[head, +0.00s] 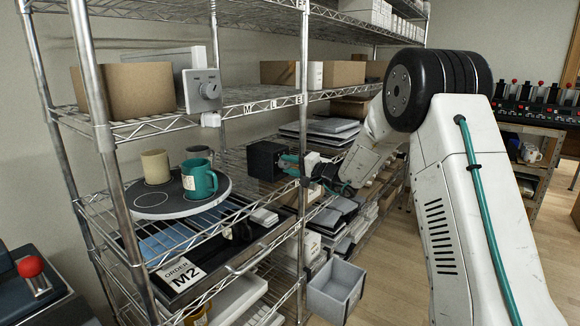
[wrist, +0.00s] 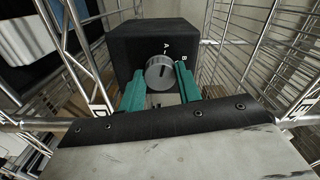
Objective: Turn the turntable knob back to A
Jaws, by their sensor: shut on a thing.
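A black control box (head: 265,160) stands on the middle shelf, and it fills the upper middle of the wrist view (wrist: 130,42). Its face carries a grey round knob (wrist: 159,74) with white letters A above and B to the upper right. The knob's dark pointer line looks turned up, roughly toward A. My gripper (wrist: 161,72) has its teal fingers shut on the knob, one on each side. In the head view my gripper (head: 289,161) reaches the box face from the right. The round grey turntable (head: 150,207) holds a teal mug (head: 199,179) and a beige cup (head: 155,167).
Wire shelf posts (head: 303,110) stand close to my gripper. A card reading "ORDER M2" (head: 181,274) lies below the turntable. A grey bin (head: 335,290) is low at the centre.

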